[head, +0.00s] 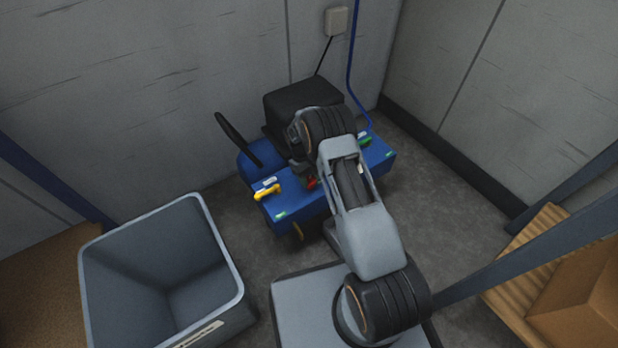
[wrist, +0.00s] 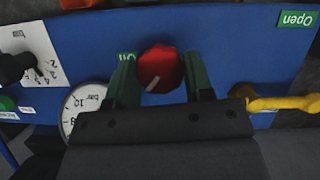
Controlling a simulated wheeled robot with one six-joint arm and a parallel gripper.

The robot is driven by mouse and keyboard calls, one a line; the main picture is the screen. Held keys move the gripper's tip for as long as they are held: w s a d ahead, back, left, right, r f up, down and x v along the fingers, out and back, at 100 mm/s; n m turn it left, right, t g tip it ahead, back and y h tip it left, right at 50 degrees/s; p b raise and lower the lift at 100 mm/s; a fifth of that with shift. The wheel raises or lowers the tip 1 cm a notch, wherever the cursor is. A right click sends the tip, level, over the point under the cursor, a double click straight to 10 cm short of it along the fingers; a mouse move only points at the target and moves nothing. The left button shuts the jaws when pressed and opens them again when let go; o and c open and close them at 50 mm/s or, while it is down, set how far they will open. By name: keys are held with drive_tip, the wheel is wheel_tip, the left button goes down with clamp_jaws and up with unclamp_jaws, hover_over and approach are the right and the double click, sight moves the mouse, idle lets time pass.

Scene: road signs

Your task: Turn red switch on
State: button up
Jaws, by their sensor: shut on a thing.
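The red switch (wrist: 160,68) is a round red knob with a pale mark on the blue panel (wrist: 225,50). In the wrist view it sits between the two green fingertips of my gripper (wrist: 161,75), which is shut on it. A green "ON" label (wrist: 127,57), upside down in this view, is beside the left finger. In the head view a bit of red (head: 311,183) shows beside my arm, which hides my gripper and most of the panel's middle.
A yellow handle (wrist: 285,103) lies right of my gripper, below an "Open" label (wrist: 296,18). A pressure gauge (wrist: 80,105) and a black knob (wrist: 15,68) are on the left. A grey bin (head: 160,285) stands at left; a cardboard box (head: 590,290) is at right.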

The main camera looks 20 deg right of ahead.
drive_tip(key=m+y, duration=0.1)
drive_tip(key=m, duration=0.1)
drive_tip(key=m+y, duration=0.1)
drive_tip(key=m, duration=0.2)
drive_tip(key=shift+d+m+g, duration=0.1)
drive_tip(key=shift+m+g, duration=0.2)
drive_tip(key=shift+m+y+p, duration=0.65)
drive_tip(key=shift+m+y, duration=0.25)
drive_tip(key=shift+m, duration=1.4)
drive_tip(key=o, duration=0.9)
drive_tip(key=shift+r, duration=0.1)
drive_tip(key=p+v, duration=0.4)
drive_tip(key=v, duration=0.9)
drive_tip(key=shift+s+d+r, duration=0.2)
drive_tip(key=shift+s+r, duration=0.05)
drive_tip(key=shift+r, duration=0.1)
